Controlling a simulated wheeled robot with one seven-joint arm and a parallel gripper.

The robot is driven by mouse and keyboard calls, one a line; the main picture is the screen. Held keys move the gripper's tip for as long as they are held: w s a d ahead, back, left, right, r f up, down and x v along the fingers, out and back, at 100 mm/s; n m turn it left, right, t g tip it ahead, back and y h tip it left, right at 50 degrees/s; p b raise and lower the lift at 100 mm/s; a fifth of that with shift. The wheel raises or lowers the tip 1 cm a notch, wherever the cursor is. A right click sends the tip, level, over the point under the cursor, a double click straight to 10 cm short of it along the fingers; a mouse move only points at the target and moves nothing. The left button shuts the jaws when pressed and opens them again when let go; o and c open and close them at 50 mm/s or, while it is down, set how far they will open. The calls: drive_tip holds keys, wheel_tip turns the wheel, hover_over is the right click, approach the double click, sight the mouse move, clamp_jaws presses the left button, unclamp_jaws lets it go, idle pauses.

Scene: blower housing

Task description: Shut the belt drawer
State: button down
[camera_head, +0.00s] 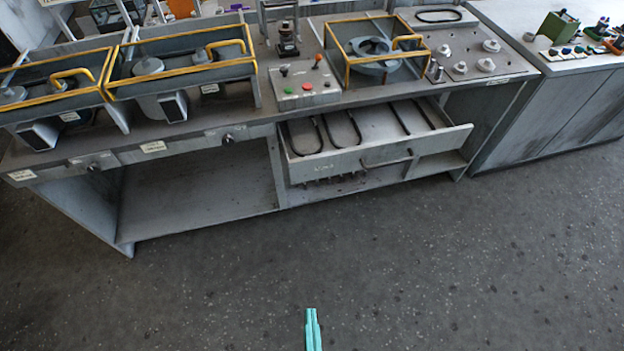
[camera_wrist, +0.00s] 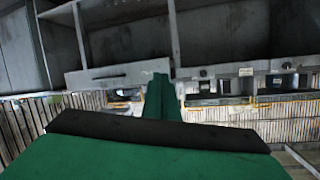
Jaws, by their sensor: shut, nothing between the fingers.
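The belt drawer (camera_head: 440,143) is pulled out of the grey workbench, below the worktop. Several dark belts (camera_head: 342,130) lie inside it. A bar handle (camera_head: 387,161) is fixed across its front. My gripper (camera_head: 312,316), teal, is at the bottom edge of the head view over the floor, well in front of the drawer and apart from it. It is shut and empty. The wrist view shows the bench seemingly upside down, with the shut green fingers (camera_wrist: 163,98) in the middle and what looks like the drawer front (camera_wrist: 117,74) beyond them.
Two shut drawers with small knobs (camera_head: 95,167) sit at the left of the bench. An open shelf (camera_head: 200,195) lies below. Yellow-railed housings (camera_head: 185,68) and a button box (camera_head: 303,84) stand on top. The floor (camera_head: 400,260) between gripper and bench is clear.

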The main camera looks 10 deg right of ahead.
drive_tip(key=w+d+f+m, duration=0.3)
drive_tip(key=w+f+m, duration=0.2)
drive_tip(key=w+f, duration=0.25)
drive_tip(key=m+t+y, duration=0.3)
drive_tip(key=m, duration=0.5)
approach(316, 171)
drive_tip(key=w, duration=0.6)
drive_tip(key=shift+w+a+f, duration=0.1)
drive_tip(key=shift+w+a, duration=0.15)
drive_tip(key=shift+a, duration=0.1)
drive_tip(key=shift+w, duration=0.1)
